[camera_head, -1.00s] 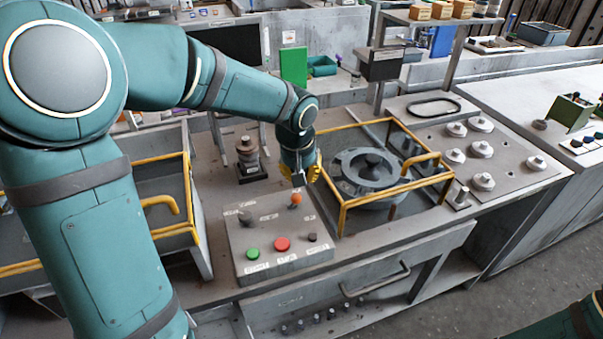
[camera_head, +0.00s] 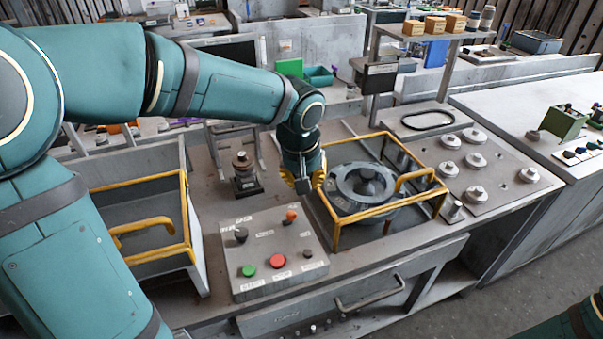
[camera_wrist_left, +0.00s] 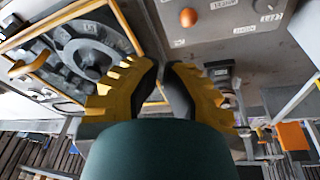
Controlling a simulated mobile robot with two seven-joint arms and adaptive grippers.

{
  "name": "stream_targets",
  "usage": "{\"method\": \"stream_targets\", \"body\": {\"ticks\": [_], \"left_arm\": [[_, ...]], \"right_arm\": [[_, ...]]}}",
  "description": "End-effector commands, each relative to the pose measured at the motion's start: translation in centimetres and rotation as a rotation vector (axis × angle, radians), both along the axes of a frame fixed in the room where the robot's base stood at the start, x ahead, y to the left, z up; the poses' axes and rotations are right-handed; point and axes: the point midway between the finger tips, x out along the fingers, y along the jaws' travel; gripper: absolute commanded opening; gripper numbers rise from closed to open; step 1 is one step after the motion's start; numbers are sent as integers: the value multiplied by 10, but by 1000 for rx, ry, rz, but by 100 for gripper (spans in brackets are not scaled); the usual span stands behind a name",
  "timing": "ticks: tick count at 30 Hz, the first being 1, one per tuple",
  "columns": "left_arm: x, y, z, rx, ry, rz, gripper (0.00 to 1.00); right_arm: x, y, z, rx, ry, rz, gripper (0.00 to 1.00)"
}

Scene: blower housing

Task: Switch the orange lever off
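The orange lever (camera_head: 291,215) has a round orange knob and stands at the back right of the grey control panel (camera_head: 240,285). It also shows near the top of the left wrist view (camera_wrist_left: 188,17). My left gripper (camera_head: 303,187) hangs just behind and slightly right of the lever, apart from it. In the left wrist view its yellow fingers (camera_wrist_left: 163,66) converge, with their tips almost together and nothing visible between them. The lever's tilt is hard to tell.
The panel also carries a dark knob (camera_head: 240,235), a green button (camera_head: 249,271), a red button (camera_head: 278,261) and a small dark knob (camera_head: 308,253). A yellow-framed blower housing (camera_head: 365,185) stands close right of my gripper. A yellow-handled bin (camera_head: 150,215) is at left.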

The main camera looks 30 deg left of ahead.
Motion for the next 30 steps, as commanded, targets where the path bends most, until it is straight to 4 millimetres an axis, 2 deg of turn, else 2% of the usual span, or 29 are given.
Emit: {"method": "stream_targets", "body": {"ticks": [3,9,30], "left_arm": [[-10,-8,9,-1,0,-1,0],[-17,-13,14,1,1,0,0],[-17,-13,14,0,1,1,0]], "right_arm": [[1,0,1,0,-2,-2,0],[1,0,2,0,-2,-2,0],[2,0,2,0,-4,-1,0]]}}
